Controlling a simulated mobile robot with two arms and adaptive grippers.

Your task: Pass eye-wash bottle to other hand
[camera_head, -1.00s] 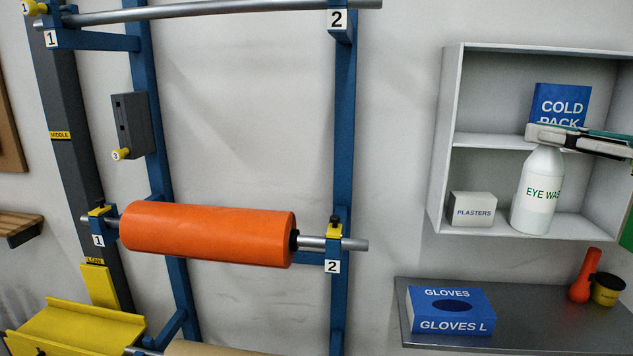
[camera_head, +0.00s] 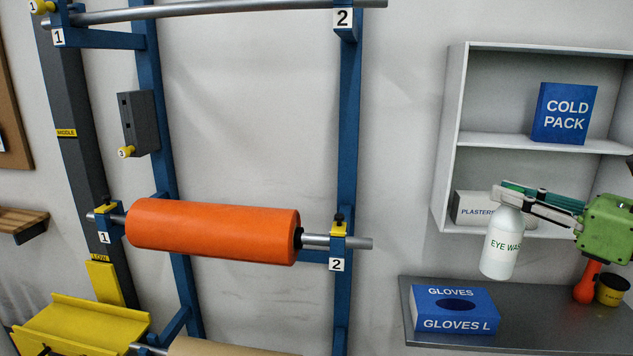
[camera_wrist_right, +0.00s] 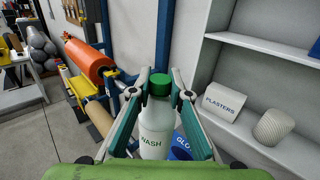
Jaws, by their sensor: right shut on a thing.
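The eye-wash bottle (camera_head: 502,246) is white with a green cap and hangs upright in front of the wall cabinet, above the grey shelf. My right gripper (camera_head: 508,197) is shut on it near the neck, reaching in from the right. In the right wrist view the bottle (camera_wrist_right: 157,125) stands between the two fingers of my right gripper (camera_wrist_right: 160,90), its green cap showing above the fingertips. My left gripper is in neither view.
The open cabinet (camera_head: 454,140) holds a blue cold pack box (camera_head: 564,113) and a plasters box (camera_head: 470,207). Below, a grey shelf (camera_head: 545,328) carries a blue gloves box (camera_head: 454,310). An orange roll (camera_head: 212,231) on a blue rack is at left.

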